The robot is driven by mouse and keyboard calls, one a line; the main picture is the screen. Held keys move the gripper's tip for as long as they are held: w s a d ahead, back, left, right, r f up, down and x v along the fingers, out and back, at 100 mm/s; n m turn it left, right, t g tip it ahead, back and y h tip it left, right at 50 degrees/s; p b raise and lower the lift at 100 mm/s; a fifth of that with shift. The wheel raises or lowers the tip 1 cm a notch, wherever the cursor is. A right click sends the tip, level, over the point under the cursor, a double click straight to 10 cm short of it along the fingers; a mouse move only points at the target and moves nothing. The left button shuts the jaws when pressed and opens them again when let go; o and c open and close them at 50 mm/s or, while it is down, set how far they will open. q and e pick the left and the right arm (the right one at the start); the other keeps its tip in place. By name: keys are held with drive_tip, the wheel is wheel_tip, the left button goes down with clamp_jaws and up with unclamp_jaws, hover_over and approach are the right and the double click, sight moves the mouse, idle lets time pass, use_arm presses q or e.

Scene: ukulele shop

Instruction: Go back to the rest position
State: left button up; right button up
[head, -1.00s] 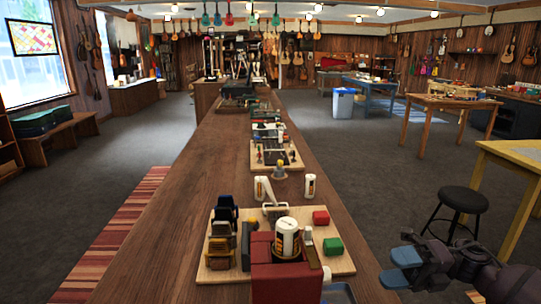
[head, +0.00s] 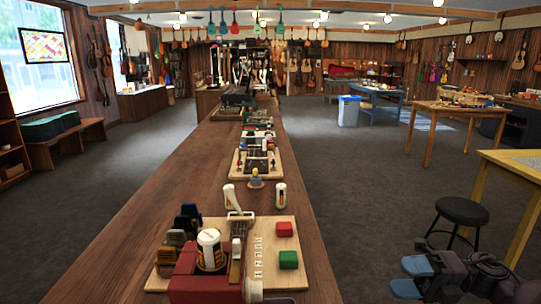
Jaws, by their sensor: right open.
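My right gripper (head: 412,277) is at the lower right of the head view, beyond the right edge of the long wooden counter (head: 180,190). Its blue fingertips are apart with nothing between them, and it touches nothing that I can see. The rest of my right arm runs off at the lower right corner. My left gripper is not in view.
On the counter's near end, a wooden board (head: 270,235) holds a red block (head: 284,229), a green block (head: 288,260), a white labelled can (head: 210,250) and a red vise-like piece (head: 195,288). A black stool (head: 462,211) and yellow table (head: 515,170) stand right.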

drive_tip(key=w+r+m+t+h, duration=0.2)
drive_tip(key=w+m+t, duration=0.6)
drive_tip(key=m+t, duration=0.4)
wheel_tip(320, 180, down, 11)
drive_tip(key=s+d+m+t+h, duration=0.25)
drive_tip(key=m+t+h, duration=0.35)
drive_tip(key=m+h, duration=0.55)
drive_tip(key=s+f+m+g+h, duration=0.2)
drive_tip(key=s+f+m, duration=0.4)
drive_tip(key=s+f, duration=0.4)
drive_tip(key=s+a+f+m+g+h, duration=0.1)
drive_tip(key=s+f+m+g+h, duration=0.2)
drive_tip(key=s+f+m, duration=0.4)
drive_tip(key=s+f+g, duration=0.1)
drive_tip(key=s+f, duration=0.3)
drive_tip(key=s, duration=0.4)
drive_tip(key=shift+s+g, duration=0.4)
